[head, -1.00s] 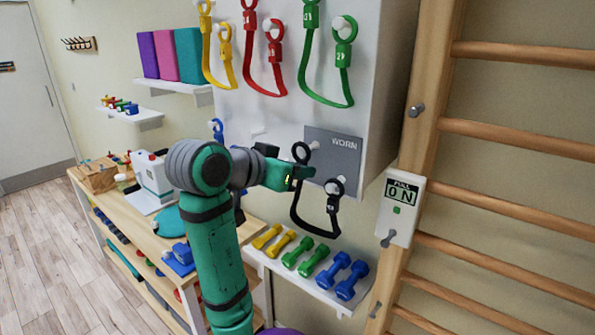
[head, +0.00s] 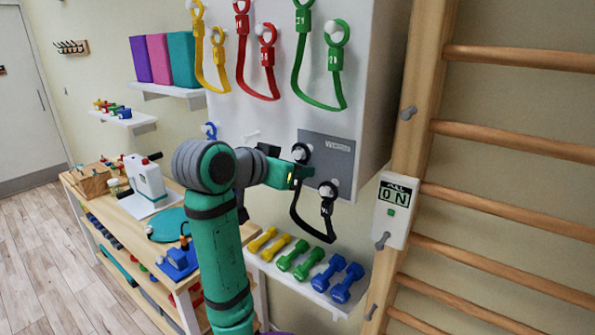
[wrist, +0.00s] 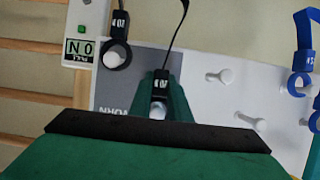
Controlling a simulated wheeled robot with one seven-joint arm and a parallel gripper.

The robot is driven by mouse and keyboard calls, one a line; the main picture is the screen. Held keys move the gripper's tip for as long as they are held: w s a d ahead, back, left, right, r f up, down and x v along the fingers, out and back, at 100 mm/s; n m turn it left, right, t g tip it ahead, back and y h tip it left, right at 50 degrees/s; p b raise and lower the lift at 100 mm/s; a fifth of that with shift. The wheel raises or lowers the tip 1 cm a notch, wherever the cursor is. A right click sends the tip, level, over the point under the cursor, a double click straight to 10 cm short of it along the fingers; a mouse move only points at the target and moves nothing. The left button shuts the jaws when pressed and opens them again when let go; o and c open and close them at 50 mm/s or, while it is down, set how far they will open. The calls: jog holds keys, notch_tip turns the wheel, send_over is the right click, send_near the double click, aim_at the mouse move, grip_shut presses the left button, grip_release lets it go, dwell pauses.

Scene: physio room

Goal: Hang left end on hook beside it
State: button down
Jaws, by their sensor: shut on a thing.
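The black band (head: 298,222) hangs in a loop in front of the grey WORN panel (head: 339,171). Its right end ring (head: 328,189) is around a white peg, which also shows in the wrist view (wrist: 115,57). My gripper (head: 302,173) is shut on the black left end, just below its ring (head: 301,152). In the wrist view the fingers (wrist: 160,92) stand either side of the black end tag (wrist: 160,84). The left ring lines up with a white hook (wrist: 157,112); my gripper partly hides this, and I cannot tell whether the ring is seated.
Yellow, red and green bands (head: 319,100) hang higher on the white board. A blue band (wrist: 303,55) and bare pegs (wrist: 220,77) are beside the panel. A dumbbell shelf (head: 318,297) is below. A pull gauge (head: 396,209) and wall bars stand to the right.

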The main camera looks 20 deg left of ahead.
jog(key=shift+w+d, duration=0.1)
jog(key=shift+w, duration=0.1)
jog(key=shift+f, duration=0.45)
dwell(0.3)
jog(key=c, duration=1.4)
grip_release()
jog(key=shift+s, duration=0.1)
jog(key=s+a, duration=0.2)
jog(key=s, duration=0.5)
jog(key=shift+s+a, duration=0.2)
jog(key=shift+a, duration=0.05)
